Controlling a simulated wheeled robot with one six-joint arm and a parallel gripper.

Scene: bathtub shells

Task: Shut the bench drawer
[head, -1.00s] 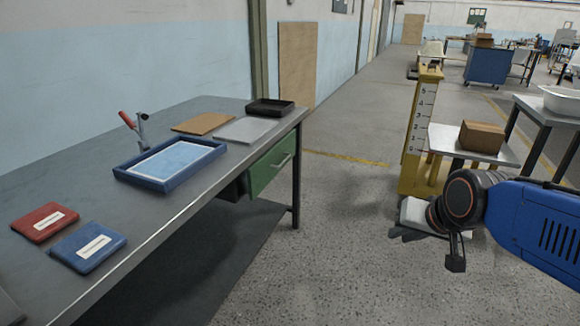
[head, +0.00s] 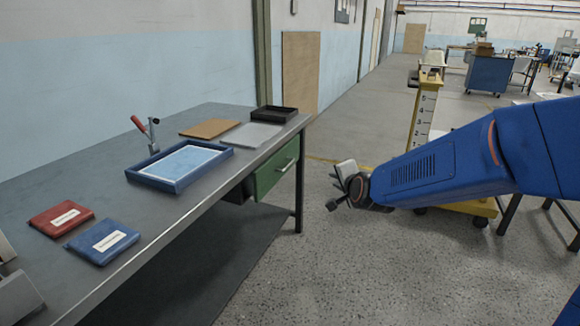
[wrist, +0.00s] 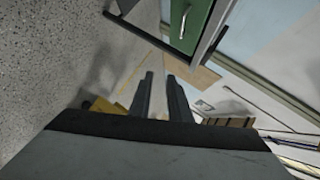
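The bench drawer (head: 277,172) has a green front with a pale bar handle and sits under the bench's far end. Its front stands out from the bench, with a dark side showing to its left. My gripper (head: 340,188) is in the air to the right of the drawer, apart from it. In the wrist view, the two dark fingers of my gripper (wrist: 160,76) are apart with nothing between them. The drawer's green front (wrist: 196,22) and handle (wrist: 182,20) show at the top of that view.
The grey bench (head: 190,215) carries a blue tray (head: 180,165), a red booklet (head: 61,218), a blue booklet (head: 102,240), a black tray (head: 273,114), flat panels and a toggle clamp (head: 147,132). A yellow stand (head: 424,110) is behind my arm. The floor by the drawer is clear.

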